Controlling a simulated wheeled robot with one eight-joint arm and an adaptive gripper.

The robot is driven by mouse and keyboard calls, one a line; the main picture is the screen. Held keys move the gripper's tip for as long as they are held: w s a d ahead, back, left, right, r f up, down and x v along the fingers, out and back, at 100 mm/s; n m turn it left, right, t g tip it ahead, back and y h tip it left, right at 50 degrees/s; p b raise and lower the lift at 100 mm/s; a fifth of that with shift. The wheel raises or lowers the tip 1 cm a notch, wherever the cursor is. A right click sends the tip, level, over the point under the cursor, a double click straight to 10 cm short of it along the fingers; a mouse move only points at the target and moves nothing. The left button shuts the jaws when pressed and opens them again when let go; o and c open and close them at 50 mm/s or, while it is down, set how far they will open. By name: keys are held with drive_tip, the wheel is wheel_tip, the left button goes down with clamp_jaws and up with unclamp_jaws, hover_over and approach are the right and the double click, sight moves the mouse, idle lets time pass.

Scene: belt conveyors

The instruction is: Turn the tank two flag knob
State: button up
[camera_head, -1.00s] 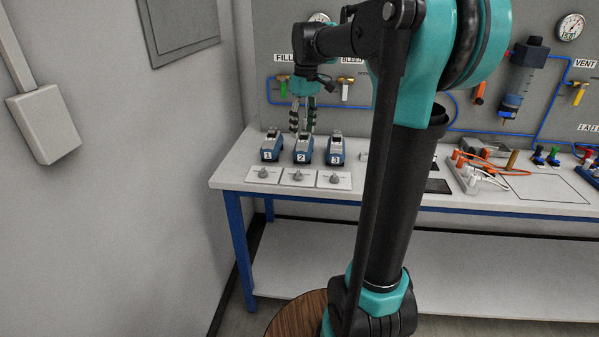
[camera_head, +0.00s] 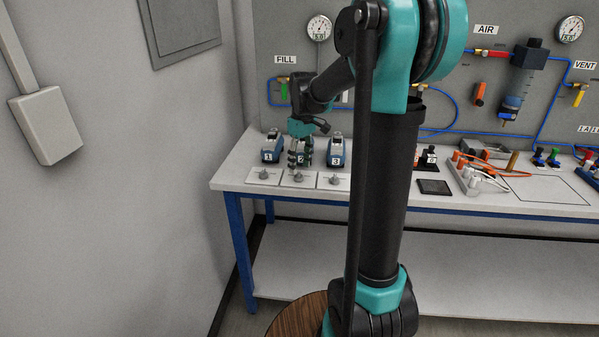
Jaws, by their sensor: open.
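Three small blue-and-grey units numbered 1, 2 and 3 stand in a row on the bench. Each has a white plate with a small grey knob in front of it. Unit 2 (camera_head: 301,159) is mostly hidden by my gripper; its number shows between the fingers. The middle knob (camera_head: 298,176) sits on its plate (camera_head: 288,182) in front of unit 2. My gripper (camera_head: 299,167) points down at unit 2, open, with its fingertips just above and behind the middle knob. I cannot tell whether the fingers touch unit 2.
Unit 1 (camera_head: 271,147) and unit 3 (camera_head: 336,150) stand close on either side of my gripper. Their knobs (camera_head: 264,174) (camera_head: 334,179) flank the middle one. A panel with valves, tubes and gauges (camera_head: 319,28) rises behind the bench (camera_head: 228,174).

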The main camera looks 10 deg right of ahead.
sight(299, 173)
drive_tip(key=shift+s+a+f, duration=0.1)
drive_tip(key=shift+f, duration=1.6)
clamp_jaws()
